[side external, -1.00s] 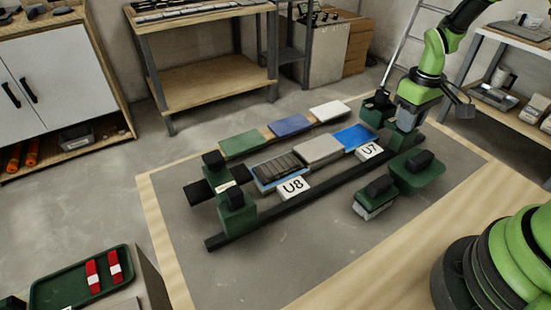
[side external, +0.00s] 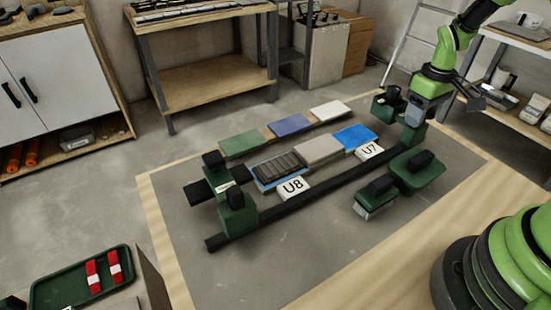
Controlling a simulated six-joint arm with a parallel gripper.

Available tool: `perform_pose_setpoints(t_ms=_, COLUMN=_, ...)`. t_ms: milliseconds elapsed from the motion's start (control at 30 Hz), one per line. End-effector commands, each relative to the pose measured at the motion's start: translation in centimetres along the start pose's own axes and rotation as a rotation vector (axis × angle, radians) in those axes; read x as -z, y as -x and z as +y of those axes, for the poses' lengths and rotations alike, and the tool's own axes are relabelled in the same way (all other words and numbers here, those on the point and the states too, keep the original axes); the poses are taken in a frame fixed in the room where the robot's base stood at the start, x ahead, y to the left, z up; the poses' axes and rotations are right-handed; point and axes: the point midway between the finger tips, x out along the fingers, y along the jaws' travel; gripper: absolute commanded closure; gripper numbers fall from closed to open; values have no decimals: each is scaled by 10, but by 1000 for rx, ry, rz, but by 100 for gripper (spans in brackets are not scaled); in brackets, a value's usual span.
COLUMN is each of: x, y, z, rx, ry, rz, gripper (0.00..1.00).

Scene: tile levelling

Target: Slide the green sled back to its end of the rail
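The green sled (side external: 412,135) straddles the rails at their right end, with a dark green block at its far side (side external: 388,102). The near dark rail (side external: 320,185) runs diagonally from lower left to this end. My gripper (side external: 420,116) is down at the sled's middle, between its near and far blocks. My gripper's body hides much of the sled, and the fingertips are too small and covered to tell whether they are shut on it. Another green frame with black knobs (side external: 237,213) stands at the rails' left end.
Between the rails lie a grey tile (side external: 318,150), a blue tile (side external: 355,137) and a ribbed dark piece (side external: 278,168). Green, blue and white tiles line the back. Two black-handled tools (side external: 417,175) (side external: 376,197) stand in front.

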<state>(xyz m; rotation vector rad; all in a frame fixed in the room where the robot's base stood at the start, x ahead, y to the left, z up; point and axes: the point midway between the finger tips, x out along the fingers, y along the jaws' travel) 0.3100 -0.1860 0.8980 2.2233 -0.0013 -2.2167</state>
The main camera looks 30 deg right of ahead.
Motion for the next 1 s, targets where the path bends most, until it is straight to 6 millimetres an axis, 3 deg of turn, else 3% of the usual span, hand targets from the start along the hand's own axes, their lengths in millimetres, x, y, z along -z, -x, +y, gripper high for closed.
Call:
perform_pose_setpoints(t_ms=200, x=0, y=5, z=0, rx=0, ry=0, rz=0, gripper=53)
perform_pose_setpoints(t_ms=800, x=0, y=65, z=0, rx=1, ry=0, rz=-1, gripper=53)
perform_pose_setpoints(t_ms=1000, x=0, y=70, z=0, rx=2, ry=-1, rz=-3, gripper=53)
